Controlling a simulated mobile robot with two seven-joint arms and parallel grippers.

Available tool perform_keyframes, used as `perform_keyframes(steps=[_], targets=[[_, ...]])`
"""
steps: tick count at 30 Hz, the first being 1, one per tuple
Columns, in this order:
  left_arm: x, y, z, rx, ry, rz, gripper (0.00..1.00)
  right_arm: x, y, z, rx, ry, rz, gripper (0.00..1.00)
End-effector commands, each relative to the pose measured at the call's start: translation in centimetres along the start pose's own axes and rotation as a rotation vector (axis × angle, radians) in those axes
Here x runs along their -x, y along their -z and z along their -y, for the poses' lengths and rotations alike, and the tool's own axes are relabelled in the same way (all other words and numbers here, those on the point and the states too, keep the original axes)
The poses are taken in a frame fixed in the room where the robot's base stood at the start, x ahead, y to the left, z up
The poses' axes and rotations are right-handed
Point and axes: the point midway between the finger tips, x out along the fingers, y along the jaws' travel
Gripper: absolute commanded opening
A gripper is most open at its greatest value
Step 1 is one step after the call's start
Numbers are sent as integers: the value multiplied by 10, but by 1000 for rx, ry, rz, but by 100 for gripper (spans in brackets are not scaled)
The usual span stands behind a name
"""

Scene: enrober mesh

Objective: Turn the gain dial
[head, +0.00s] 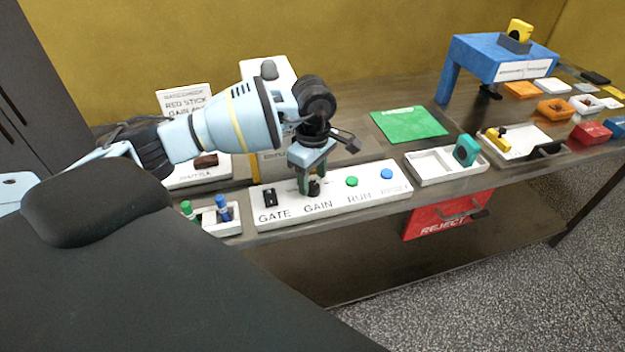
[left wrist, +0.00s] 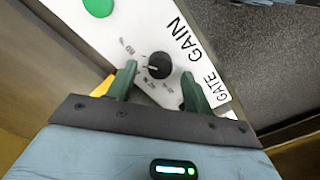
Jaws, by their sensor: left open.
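The gain dial (left wrist: 159,65) is a round black knob with a pale pointer line, on a white control panel. Numbers surround it and the word GAIN is printed beside it. In the head view the dial (head: 314,188) shows low between my left gripper's fingers, partly hidden. My left gripper (head: 312,186) points down over it. In the left wrist view its two green fingers (left wrist: 158,82) are apart, one on each side of the dial, with visible gaps. The panel (head: 270,231) also carries a GATE switch (head: 270,197), a green RUN button (head: 351,181) and a blue button (head: 386,174). My right gripper is not seen.
A small tray with green and blue pegs (head: 222,208) stands left of the panel. A white two-part tray (head: 431,180) is to the right, above a red REJECT bin (head: 447,214). A green mat (head: 409,124) lies behind. A sign (head: 184,100) stands behind the arm.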

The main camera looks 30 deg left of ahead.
Motion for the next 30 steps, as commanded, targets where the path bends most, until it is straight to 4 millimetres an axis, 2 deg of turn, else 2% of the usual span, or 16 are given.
perform_keyframes(steps=[6,14,24,30], targets=[[-15,-1,0,-1,0,1,51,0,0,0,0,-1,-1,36],[-16,0,0,-1,-1,1,51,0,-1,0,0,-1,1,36],[-16,0,0,-1,-1,1,8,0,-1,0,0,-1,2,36],[-15,0,0,12,-1,1,7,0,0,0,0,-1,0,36]])
